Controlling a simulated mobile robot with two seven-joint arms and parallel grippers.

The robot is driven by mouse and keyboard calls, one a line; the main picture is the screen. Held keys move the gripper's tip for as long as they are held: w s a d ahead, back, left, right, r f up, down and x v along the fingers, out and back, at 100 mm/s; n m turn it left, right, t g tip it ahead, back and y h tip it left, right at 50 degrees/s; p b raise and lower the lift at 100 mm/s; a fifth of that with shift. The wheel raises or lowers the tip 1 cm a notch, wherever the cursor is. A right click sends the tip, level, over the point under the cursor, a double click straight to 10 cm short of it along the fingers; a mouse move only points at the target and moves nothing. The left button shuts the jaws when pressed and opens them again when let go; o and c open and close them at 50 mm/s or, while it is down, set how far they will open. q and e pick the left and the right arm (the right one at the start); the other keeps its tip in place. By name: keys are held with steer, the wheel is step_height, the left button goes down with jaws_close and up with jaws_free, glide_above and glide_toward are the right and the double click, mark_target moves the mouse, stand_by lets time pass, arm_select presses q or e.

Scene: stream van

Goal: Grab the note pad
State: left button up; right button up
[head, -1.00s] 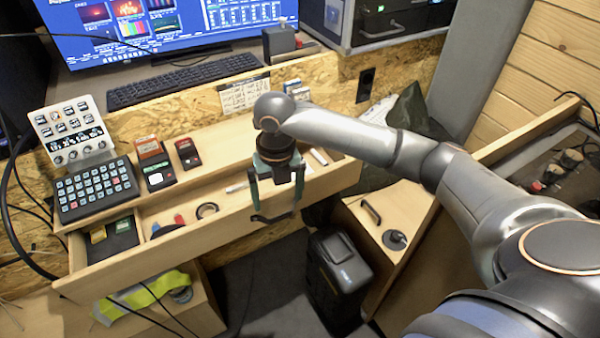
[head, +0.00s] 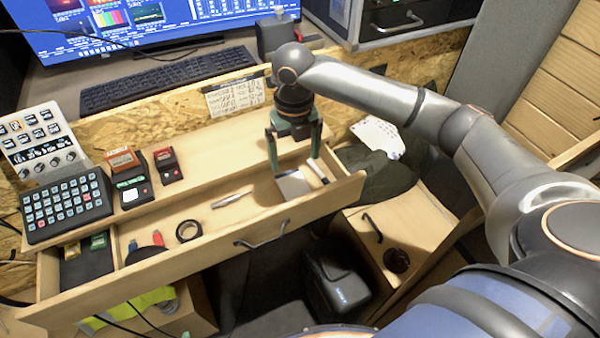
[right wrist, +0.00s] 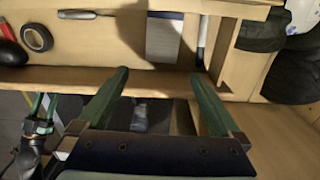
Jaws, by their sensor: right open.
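The note pad (head: 293,184), a pale flat rectangle, lies in the right part of the open drawer (head: 215,240). In the right wrist view the note pad (right wrist: 165,38) is at the top centre, partly in shadow, with a blue strip along its upper edge. My right gripper (head: 295,162) is open, pointing down just above the pad, its fingers apart and empty. In the right wrist view its fingertips (right wrist: 165,72) appear on either side of the pad's near end. My left gripper (right wrist: 42,108) shows small at the left there, with its green fingers apart.
Beside the pad lies a white marker (head: 317,170). A grey pen-like tool (head: 231,200) and a black tape roll (head: 188,231) lie farther left in the drawer. The drawer's front wall has a handle (head: 262,236). A button panel (head: 67,205) stands behind its left end.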

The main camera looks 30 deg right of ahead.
mark_target(297, 191)
steer(key=f, duration=0.6)
steer(key=f+b, duration=0.1)
steer(key=f, duration=0.5)
steer(key=shift+w+d+f, duration=0.1)
steer(key=shift+d+f, duration=0.1)
steer(key=shift+f, duration=0.05)
steer(key=c, duration=1.2)
steer(key=shift+o, duration=0.2)
steer(key=shift+r, duration=0.15)
